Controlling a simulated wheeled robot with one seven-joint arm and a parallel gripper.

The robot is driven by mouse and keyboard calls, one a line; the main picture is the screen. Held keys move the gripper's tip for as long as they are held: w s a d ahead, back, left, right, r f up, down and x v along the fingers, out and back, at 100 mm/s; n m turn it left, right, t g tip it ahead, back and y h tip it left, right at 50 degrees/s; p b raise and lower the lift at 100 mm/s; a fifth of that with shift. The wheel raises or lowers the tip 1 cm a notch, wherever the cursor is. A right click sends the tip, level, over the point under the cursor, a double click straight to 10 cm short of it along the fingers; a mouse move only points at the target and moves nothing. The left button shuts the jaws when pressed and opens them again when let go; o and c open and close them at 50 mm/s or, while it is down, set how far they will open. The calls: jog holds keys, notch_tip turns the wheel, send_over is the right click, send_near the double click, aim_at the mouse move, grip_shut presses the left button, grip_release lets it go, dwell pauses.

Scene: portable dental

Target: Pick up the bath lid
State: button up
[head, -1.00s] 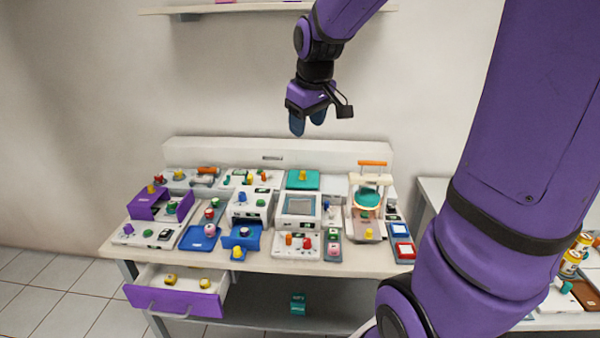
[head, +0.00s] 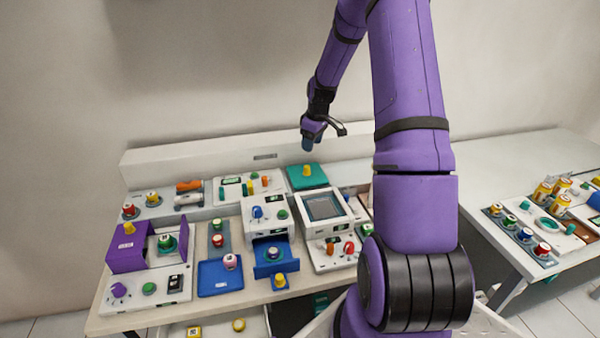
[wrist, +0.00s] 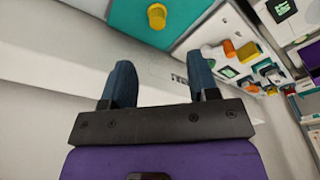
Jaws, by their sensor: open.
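The bath lid, a teal square plate (head: 297,182) with a yellow knob (head: 307,171) on top, lies at the back of the bench, left of the arm. In the wrist view the teal lid (wrist: 188,12) and its yellow knob (wrist: 157,16) are at the top edge, beyond my fingertips. My gripper (head: 308,143) hangs above and slightly behind the lid, pointing down. In the wrist view my gripper's two blue fingers (wrist: 162,72) are apart with nothing between them. The lid is not touched.
A grey-screened white device (head: 324,207) stands just in front of the lid. A panel with coloured knobs (head: 246,187) is left of it. A raised back ledge (head: 220,150) runs behind. A purple box (head: 126,247) is front left. A second table (head: 525,160) is at right.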

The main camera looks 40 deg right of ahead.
aim_at(307, 166)
jog(key=f, duration=0.3)
jog(key=w+f, duration=0.1)
jog(key=f, duration=0.3)
jog(key=w+f, duration=0.1)
jog(key=f, duration=0.3)
jog(key=shift+a+f, duration=0.1)
jog(key=shift+f, duration=0.05)
jog(key=shift+c, duration=0.4)
grip_shut()
